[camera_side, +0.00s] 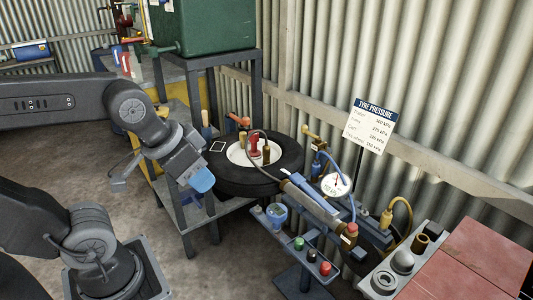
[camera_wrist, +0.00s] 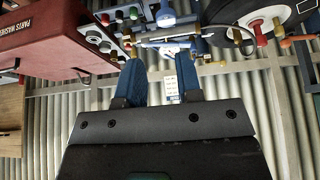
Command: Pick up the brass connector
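My gripper (camera_side: 201,182) has blue fingers and hangs left of the tyre in the side view, apart from the items on the right. In the wrist view my gripper (camera_wrist: 158,62) shows two blue fingers spread apart with nothing held between them. A short brass cylinder (camera_side: 421,243) stands on a grey block beside the red box. A brass fitting (camera_side: 387,218) with a yellow hose is just left of it. Another brass-coloured piece (camera_side: 311,135) is above the gauge. I cannot tell which of these is the brass connector.
A blue tool rail (camera_side: 290,245) holds coloured knobs. A white gauge (camera_side: 336,185), a pressure sign (camera_side: 370,124) and a red parts washer (camera_side: 475,265) stand to the right.

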